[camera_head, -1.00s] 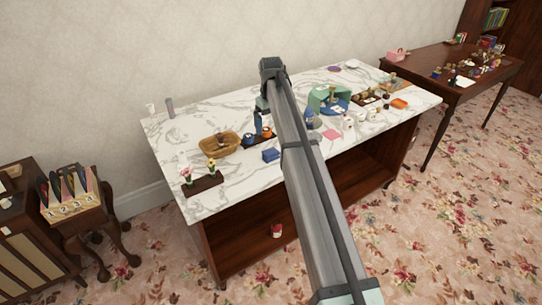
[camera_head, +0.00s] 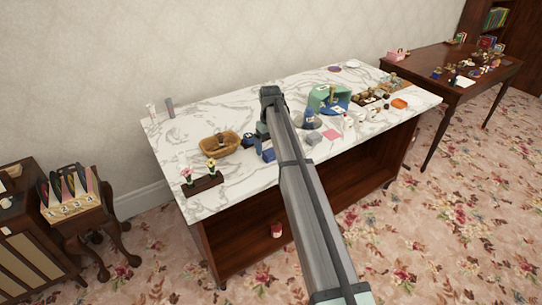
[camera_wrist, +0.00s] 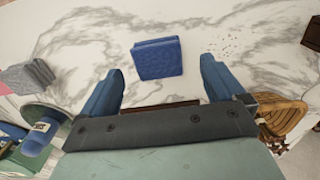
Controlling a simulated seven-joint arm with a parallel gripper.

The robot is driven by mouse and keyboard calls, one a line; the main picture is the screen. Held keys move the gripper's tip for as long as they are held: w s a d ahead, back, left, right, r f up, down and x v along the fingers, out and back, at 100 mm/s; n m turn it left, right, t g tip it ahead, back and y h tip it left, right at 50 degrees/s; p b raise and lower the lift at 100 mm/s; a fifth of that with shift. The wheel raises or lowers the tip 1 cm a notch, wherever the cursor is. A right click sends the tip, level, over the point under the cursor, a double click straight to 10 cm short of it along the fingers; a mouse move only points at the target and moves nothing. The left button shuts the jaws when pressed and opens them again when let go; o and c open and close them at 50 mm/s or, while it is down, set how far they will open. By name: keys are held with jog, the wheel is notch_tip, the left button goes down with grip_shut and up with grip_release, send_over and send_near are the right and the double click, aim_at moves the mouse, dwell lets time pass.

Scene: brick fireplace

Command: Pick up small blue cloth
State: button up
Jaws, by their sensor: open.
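The small blue cloth (camera_wrist: 157,58) looks like a folded, textured square pad on the white marble top. In the wrist view it lies ahead of my gripper (camera_wrist: 161,70), roughly centred between the two blue fingers. The fingers are open and apart from it at the sides. In the head view the blue cloth (camera_head: 268,154) shows just left of my arm, partly hidden by it. My gripper (camera_head: 262,134) is over the table right behind the cloth in that view. Its exact height above the marble is hard to tell.
A wicker basket (camera_head: 221,145) and a dark flower holder (camera_head: 203,186) stand to the left. A grey folded cloth (camera_head: 313,138), a dark blue item (camera_head: 309,118) and a green-and-blue holder (camera_head: 329,97) stand right of my arm. Bare marble (camera_head: 245,180) lies toward the front left.

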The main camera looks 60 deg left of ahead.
aim_at(271, 151)
jog(key=shift+w+d+f, duration=0.1)
jog(key=shift+w+f, duration=0.05)
jog(key=shift+f, duration=1.8)
jog(key=shift+c, duration=0.4)
jog(key=c, duration=1)
jog(key=shift+r, duration=5)
